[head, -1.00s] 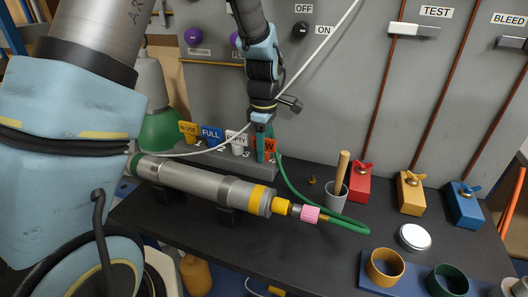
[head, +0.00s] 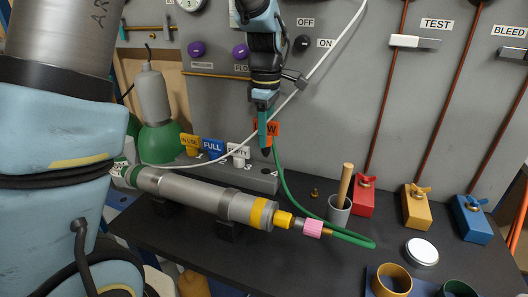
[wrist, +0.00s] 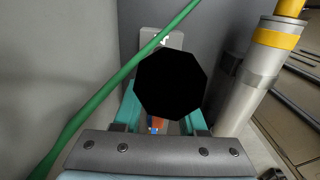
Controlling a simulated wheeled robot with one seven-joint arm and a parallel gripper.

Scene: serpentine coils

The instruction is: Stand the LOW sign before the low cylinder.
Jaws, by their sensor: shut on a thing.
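My gripper (head: 265,142) is shut on the orange LOW sign (head: 271,130), which is partly covered by a teal finger. The sign is held above the right end of the grey sign rack (head: 262,181), apart from it. In the wrist view, a bit of orange sign (wrist: 155,122) shows between the fingers. A black octagonal shape hides most of what is below there. A grey cylinder with a yellow band (head: 200,192) lies on its side in front of the rack. A green-shouldered cylinder (head: 158,142) stands behind the rack. I cannot tell which is low.
Yellow IN USE (head: 190,143), blue FULL (head: 212,147) and white EMPTY (head: 238,151) signs stand in the rack. A green hose (head: 292,195) passes close to my gripper. A grey cup with a wooden handle (head: 340,208) and several coloured blocks stand right.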

